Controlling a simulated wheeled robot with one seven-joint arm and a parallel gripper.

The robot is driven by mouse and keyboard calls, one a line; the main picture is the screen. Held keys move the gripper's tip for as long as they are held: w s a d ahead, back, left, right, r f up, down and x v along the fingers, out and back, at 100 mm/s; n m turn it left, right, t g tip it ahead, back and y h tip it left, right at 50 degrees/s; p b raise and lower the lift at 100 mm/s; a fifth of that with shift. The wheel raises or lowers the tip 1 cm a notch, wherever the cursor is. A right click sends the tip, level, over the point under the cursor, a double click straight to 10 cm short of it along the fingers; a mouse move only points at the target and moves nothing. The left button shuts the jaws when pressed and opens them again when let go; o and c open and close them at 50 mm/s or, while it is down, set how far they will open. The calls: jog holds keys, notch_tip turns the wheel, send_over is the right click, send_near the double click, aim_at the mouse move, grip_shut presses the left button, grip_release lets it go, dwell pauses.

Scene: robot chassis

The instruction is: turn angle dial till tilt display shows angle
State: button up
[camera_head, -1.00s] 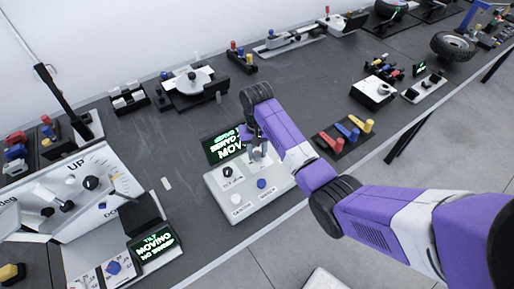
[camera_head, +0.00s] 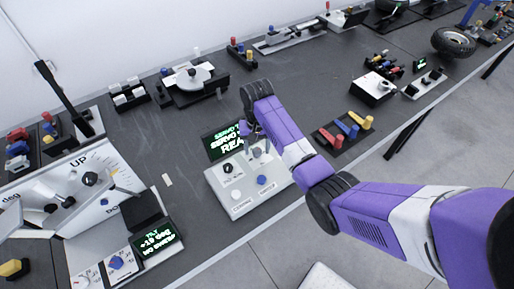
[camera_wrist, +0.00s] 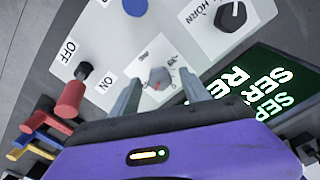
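The angle dial appears to be the small grey knob (camera_wrist: 158,80) with a red mark on the light control panel (camera_head: 277,189). In the wrist view it sits between the fingers of my gripper (camera_wrist: 157,91). The fingers are spread to either side of it, with gaps visible. In the head view my gripper (camera_head: 254,137) is over the back of the panel and partly hides it. The tilt display (camera_head: 157,239) at lower left has lit green text, seemingly a degree reading near 18; its sign is unclear. A tilt scale board (camera_head: 88,180) marked UP stands beside it.
A servo display (camera_head: 226,142) with green text adjoins the panel.

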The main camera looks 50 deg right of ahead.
aim_at(257, 150)
jog(key=shift+r+b, duration=0.6)
jog(key=shift+r, duration=3.3)
